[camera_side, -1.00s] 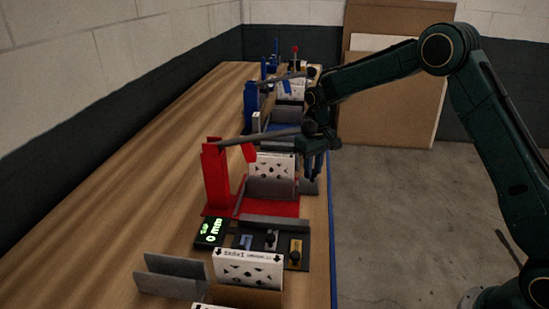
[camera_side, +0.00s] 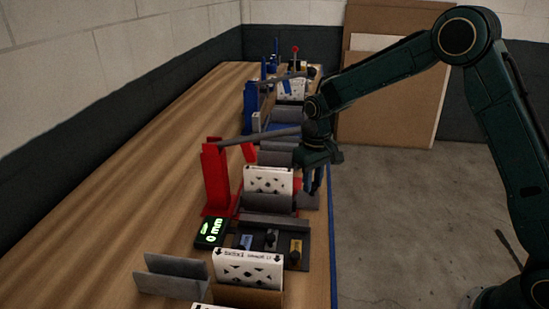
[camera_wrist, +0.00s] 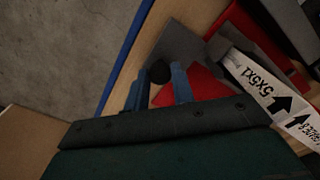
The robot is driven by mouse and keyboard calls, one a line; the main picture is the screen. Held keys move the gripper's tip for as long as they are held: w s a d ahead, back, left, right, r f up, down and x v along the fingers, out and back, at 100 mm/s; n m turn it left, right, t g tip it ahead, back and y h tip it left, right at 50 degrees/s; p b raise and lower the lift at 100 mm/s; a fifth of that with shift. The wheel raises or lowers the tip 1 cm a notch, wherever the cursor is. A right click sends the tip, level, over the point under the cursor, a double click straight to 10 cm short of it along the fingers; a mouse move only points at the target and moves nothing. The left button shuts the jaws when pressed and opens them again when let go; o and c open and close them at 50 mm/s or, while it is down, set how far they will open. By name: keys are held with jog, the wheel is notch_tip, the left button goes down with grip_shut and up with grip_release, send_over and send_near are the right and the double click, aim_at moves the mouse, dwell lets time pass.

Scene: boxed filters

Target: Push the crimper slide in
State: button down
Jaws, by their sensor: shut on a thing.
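The red crimper (camera_side: 214,180) stands at mid-table in the side view, with an upright post and a long grey arm. Its grey slide (camera_side: 266,203) carries a white-framed filter (camera_side: 268,181) standing upright, and covers most of the red base. In the wrist view a black knob (camera_wrist: 160,72) sits between the blue fingers of my gripper (camera_wrist: 160,88), beside a grey plate (camera_wrist: 182,44) and red base. My gripper (camera_side: 311,187) is at the slide's right end in the side view, shut on the knob. The knob is hidden there.
A green-lit display (camera_side: 212,232) reads 0 mm near a dark panel with knobs (camera_side: 271,238). Another white filter (camera_side: 249,268) stands in front. A blue station (camera_side: 251,106) stands behind. The table's left side is clear; its blue right edge is close to my gripper.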

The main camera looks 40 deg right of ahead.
jog(key=shift+s+a, duration=0.35)
jog(key=shift+a, duration=0.1)
jog(key=c, duration=1.2)
grip_release()
jog(key=shift+o, duration=0.2)
jog(key=shift+w+d, duration=0.1)
jog(key=shift+d, duration=0.05)
